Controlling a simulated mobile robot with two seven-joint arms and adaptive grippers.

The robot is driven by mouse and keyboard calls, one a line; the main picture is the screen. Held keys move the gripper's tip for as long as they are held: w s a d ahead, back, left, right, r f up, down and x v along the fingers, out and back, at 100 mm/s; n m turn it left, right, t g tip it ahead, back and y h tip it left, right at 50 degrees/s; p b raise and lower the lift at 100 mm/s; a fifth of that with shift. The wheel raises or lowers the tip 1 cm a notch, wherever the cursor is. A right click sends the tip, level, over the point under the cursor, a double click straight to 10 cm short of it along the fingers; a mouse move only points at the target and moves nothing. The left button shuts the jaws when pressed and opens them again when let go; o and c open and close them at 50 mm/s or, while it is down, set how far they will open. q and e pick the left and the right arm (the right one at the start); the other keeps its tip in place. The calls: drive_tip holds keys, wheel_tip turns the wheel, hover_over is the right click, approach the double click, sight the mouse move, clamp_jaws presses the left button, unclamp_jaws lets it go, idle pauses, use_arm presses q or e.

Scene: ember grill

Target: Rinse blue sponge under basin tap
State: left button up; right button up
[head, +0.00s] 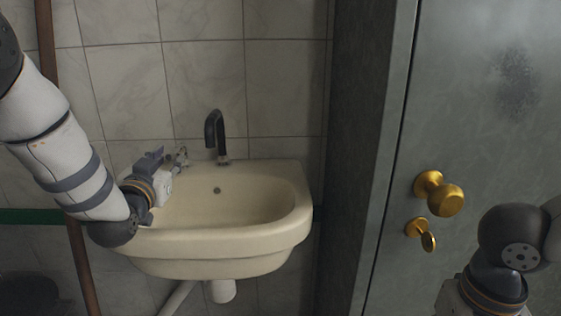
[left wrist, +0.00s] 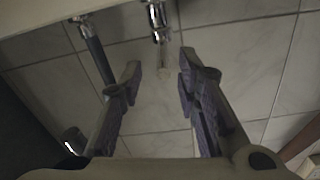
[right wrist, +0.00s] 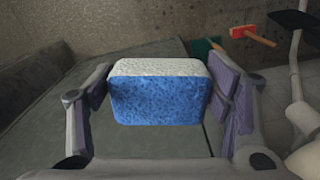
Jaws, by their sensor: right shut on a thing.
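The blue sponge (right wrist: 160,97) with a pale top layer is held between the fingers of my right gripper (right wrist: 160,92) in the right wrist view. The right gripper's fingers are out of the head view, where only part of that arm shows at the lower right. The cream basin (head: 290,212) hangs on the tiled wall, with a dark curved tap (head: 214,130) at its back edge. My left gripper (head: 180,155) is over the basin's back left, left of the tap. In the left wrist view its fingers (left wrist: 157,75) are apart with nothing between them, near a chrome fitting (left wrist: 158,22).
A grey door with a brass knob (head: 445,199) and a smaller brass turn (head: 428,240) stands right of the basin. A brown pipe (head: 78,262) runs down the wall at the left. The basin bowl looks empty.

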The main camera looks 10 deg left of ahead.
sight(179, 146)
use_arm(q)
drive_tip(key=shift+w+a+f, duration=0.1)
drive_tip(key=shift+w, duration=0.25)
use_arm(e)
drive_tip(key=shift+d+f, duration=0.1)
use_arm(q)
drive_tip(key=x, duration=0.4)
drive_tip(key=b+x, duration=0.1)
drive_tip(key=x, duration=0.1)
drive_tip(key=shift+a+f, duration=0.15)
drive_tip(key=shift+f, duration=0.2)
use_arm(e)
wheel_tip(179, 146, down, 2)
drive_tip(key=shift+s+f+g, duration=0.15)
drive_tip(key=shift+f+g, duration=0.05)
drive_tip(key=shift+g, duration=0.1)
use_arm(q)
drive_tip(key=shift+w+r, duration=0.25)
drive_tip(key=shift+w, duration=0.1)
drive_tip(key=shift+r, duration=0.1)
drive_tip(key=shift+c, duration=0.2)
